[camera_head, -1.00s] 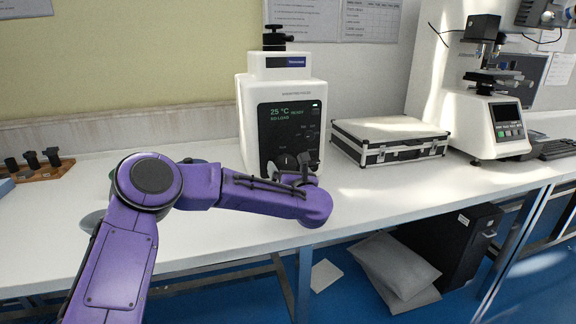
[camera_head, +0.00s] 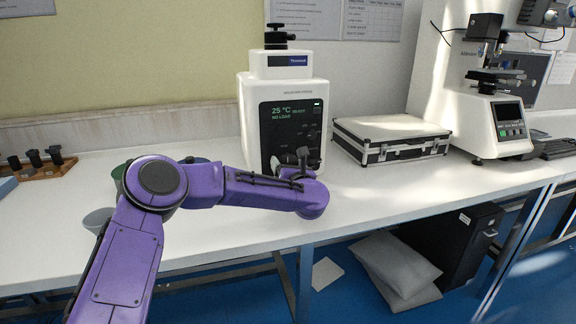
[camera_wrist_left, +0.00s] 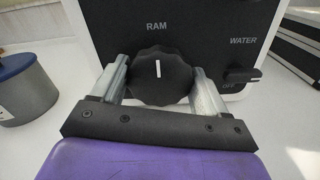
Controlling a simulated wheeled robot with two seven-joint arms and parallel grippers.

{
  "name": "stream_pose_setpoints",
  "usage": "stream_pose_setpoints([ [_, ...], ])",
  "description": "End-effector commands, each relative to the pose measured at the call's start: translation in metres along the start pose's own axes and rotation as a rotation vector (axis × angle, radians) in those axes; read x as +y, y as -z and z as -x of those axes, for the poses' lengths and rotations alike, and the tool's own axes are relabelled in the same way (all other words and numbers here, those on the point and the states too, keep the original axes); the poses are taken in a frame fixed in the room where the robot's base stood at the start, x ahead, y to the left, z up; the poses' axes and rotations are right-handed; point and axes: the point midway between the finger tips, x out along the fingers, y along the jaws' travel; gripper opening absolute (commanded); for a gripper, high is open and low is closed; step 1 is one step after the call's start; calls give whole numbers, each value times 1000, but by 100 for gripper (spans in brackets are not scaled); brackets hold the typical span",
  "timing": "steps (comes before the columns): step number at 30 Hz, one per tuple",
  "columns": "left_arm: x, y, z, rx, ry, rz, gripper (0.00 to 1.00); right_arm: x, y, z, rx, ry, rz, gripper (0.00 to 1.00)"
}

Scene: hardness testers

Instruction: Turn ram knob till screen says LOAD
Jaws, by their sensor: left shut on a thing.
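The white tester (camera_head: 257,90) stands on the bench with a dark front panel. Its screen (camera_head: 290,110) reads "25 °C", "READY" and "NO LOAD". The black ram knob (camera_wrist_left: 160,76) sits under the "RAM" label in the left wrist view, its white mark pointing nearly straight up. My left gripper (camera_wrist_left: 160,88) has a finger on each side of the knob and is shut on it. In the head view the left gripper (camera_head: 303,160) is at the lower front of the tester, partly hiding the knob. My right gripper is not in view.
A "WATER" lever (camera_wrist_left: 242,75) marked "OFF" is just right of the knob. A silver-edged case (camera_head: 390,138) and another tester (camera_head: 488,115) stand to the right. A grey pot with a blue lid (camera_wrist_left: 25,88) is at left.

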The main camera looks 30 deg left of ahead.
Motion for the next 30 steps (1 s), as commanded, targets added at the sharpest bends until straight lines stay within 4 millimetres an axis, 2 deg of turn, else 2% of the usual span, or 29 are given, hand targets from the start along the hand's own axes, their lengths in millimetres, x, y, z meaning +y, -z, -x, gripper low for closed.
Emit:
stream_pose_setpoints([
  [17, -1, -4, 1, -5, 3, -124, 44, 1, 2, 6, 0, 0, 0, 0],
  [30, -3, -6, 1, -8, 3, -511, 44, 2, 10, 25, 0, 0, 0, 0],
])
